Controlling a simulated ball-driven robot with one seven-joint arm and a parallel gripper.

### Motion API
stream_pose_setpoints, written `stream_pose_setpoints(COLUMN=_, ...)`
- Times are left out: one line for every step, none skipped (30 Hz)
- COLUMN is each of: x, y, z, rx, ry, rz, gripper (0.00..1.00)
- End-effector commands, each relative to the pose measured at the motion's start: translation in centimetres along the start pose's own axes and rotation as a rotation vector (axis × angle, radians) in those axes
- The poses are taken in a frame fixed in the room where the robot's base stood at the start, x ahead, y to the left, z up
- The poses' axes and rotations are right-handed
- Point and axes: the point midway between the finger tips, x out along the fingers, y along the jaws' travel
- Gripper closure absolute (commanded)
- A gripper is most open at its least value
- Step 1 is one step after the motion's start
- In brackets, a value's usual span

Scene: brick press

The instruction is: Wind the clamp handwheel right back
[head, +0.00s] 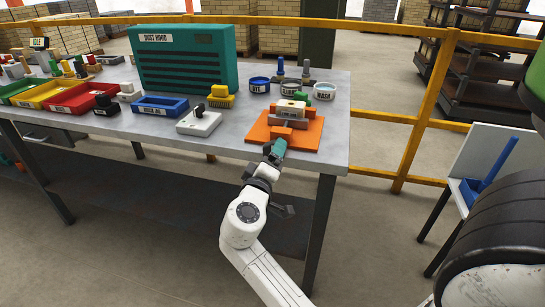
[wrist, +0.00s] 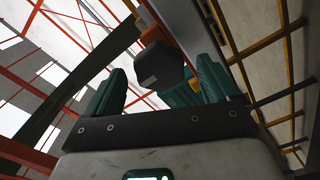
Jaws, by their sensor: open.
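The clamp (head: 308,140) has an orange base at the right end of the bench, with a grey labelled block (head: 290,115) on it. My gripper (head: 274,150) is open at the clamp's front edge, its teal fingers pointing towards it. In the wrist view my gripper (wrist: 165,88) has teal fingers at left and right. A dark faceted knob, seemingly the handwheel (wrist: 160,66), shows between and beyond them. I cannot tell whether the fingers touch it. In the head view the handwheel is mostly hidden by my gripper.
A teal dust hood (head: 187,60) stands at the back of the bench. A white switch box (head: 199,122), a blue tray (head: 160,106) and a yellow brush (head: 221,97) lie left of the clamp. Round tins, including the wash tin (head: 324,91), stand behind it. A yellow rail (head: 425,95) runs behind the bench.

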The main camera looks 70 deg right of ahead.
Motion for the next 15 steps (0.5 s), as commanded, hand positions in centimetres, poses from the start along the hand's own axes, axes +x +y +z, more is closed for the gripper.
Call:
stream_pose_setpoints(x=-1.0, y=-0.1, z=0.0, rx=0.0, ry=0.004, rz=-0.003, gripper=0.12)
stream_pose_setpoints(x=-1.5, y=-0.1, z=-0.1, rx=0.0, ry=0.004, rz=-0.003, gripper=0.12)
stream_pose_setpoints(x=-2.3, y=-0.1, z=-0.1, rx=-0.001, ry=0.005, rz=-0.003, gripper=0.12)
stream_pose_setpoints(x=-2.9, y=-0.1, z=-0.1, rx=-0.001, ry=0.006, rz=-0.003, gripper=0.12)
stream_pose_setpoints(x=-3.5, y=-0.1, z=-0.1, rx=-0.001, ry=0.005, rz=-0.002, gripper=0.12)
stream_pose_setpoints(x=-4.3, y=-0.1, z=-0.1, rx=0.0, ry=0.005, rz=-0.003, gripper=0.12)
stream_pose_setpoints(x=-4.9, y=-0.1, z=-0.1, rx=0.0, ry=0.005, rz=-0.003, gripper=0.12)
stream_pose_setpoints(x=-5.5, y=-0.1, z=-0.1, rx=0.0, ry=0.005, rz=-0.003, gripper=0.12)
stream_pose_setpoints(x=-6.2, y=-0.1, z=-0.1, rx=0.0, ry=0.005, rz=-0.002, gripper=0.12)
stream_pose_setpoints(x=-6.7, y=-0.1, z=-0.1, rx=0.0, ry=0.005, rz=-0.003, gripper=0.12)
stream_pose_setpoints(x=-7.1, y=-0.1, z=0.0, rx=0.001, ry=0.004, rz=-0.003, gripper=0.12)
stream_pose_setpoints(x=-7.7, y=-0.1, z=-0.1, rx=0.001, ry=0.003, rz=-0.002, gripper=0.12)
stream_pose_setpoints(x=-8.1, y=-0.1, z=-0.1, rx=0.0, ry=0.004, rz=-0.002, gripper=0.12)
stream_pose_setpoints(x=-8.4, y=-0.1, z=-0.1, rx=0.0, ry=0.004, rz=-0.001, gripper=0.12)
stream_pose_setpoints(x=-8.8, y=-0.1, z=-0.1, rx=0.0, ry=0.003, rz=-0.001, gripper=0.12)
